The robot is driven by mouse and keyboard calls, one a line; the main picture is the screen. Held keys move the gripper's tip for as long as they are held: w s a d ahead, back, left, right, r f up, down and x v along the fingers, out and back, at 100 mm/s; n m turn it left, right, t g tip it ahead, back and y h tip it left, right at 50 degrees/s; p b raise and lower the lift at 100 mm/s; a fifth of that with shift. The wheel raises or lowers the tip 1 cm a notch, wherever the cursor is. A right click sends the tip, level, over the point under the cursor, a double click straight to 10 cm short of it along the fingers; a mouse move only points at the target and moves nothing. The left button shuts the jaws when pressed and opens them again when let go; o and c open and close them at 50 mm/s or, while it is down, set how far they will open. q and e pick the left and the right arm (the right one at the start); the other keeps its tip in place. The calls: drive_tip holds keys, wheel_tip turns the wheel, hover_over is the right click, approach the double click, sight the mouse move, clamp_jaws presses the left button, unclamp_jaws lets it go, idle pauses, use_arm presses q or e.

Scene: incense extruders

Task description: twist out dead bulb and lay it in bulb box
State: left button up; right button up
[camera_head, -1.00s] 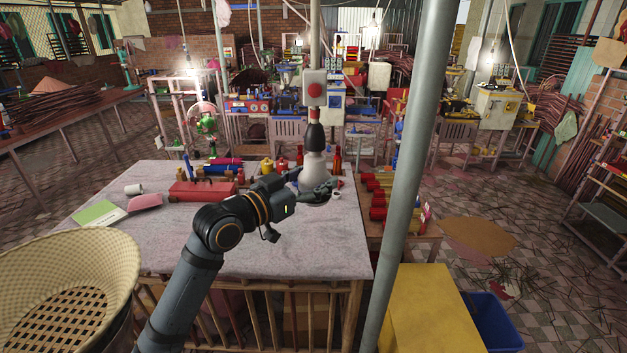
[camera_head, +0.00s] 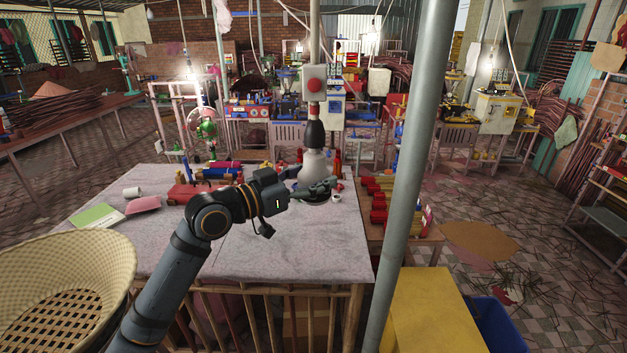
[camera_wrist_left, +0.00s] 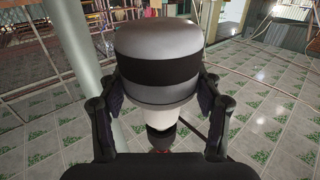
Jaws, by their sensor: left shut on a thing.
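The bulb (camera_head: 314,165) hangs below a dark socket (camera_head: 314,132) under a box with a red button. My left gripper (camera_head: 316,190) is shut on the bulb's lower part, above the table. In the left wrist view, its fingers (camera_wrist_left: 160,100) press both sides of the grey bulb (camera_wrist_left: 158,38), which has a black band. The bulb's pale neck still meets the dark socket (camera_wrist_left: 162,137) there. Whether the thread is loose cannot be told. I cannot tell which container is the bulb box. My right gripper is not in view.
The cloth-covered table (camera_head: 270,245) has clear room in front. A red case (camera_head: 190,193) and bottles stand at its back. A grey pole (camera_head: 402,160) rises to the right. A woven basket (camera_head: 60,255), yellow box (camera_head: 425,310) and blue bin (camera_head: 495,325) are nearby.

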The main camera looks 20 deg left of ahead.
use_arm(q)
drive_tip(key=shift+f, duration=0.1)
drive_tip(key=shift+f+m+g+h+b, duration=0.1)
drive_tip(key=shift+m+g+h+b, duration=0.2)
drive_tip(key=shift+b, duration=0.3)
drive_tip(key=shift+w+h+b, duration=0.15)
drive_tip(key=shift+h+b, duration=0.15)
drive_tip(key=shift+r, duration=0.2)
drive_tip(key=shift+f+m+g+b, duration=0.1)
drive_tip(key=shift+m+g+b, duration=0.3)
drive_tip(key=shift+b, duration=0.15)
drive_tip(key=shift+m+g+h, duration=0.3)
drive_tip(key=shift+h, duration=0.3)
drive_tip(key=shift+f+b, duration=0.2)
drive_tip(key=shift+b, duration=0.4)
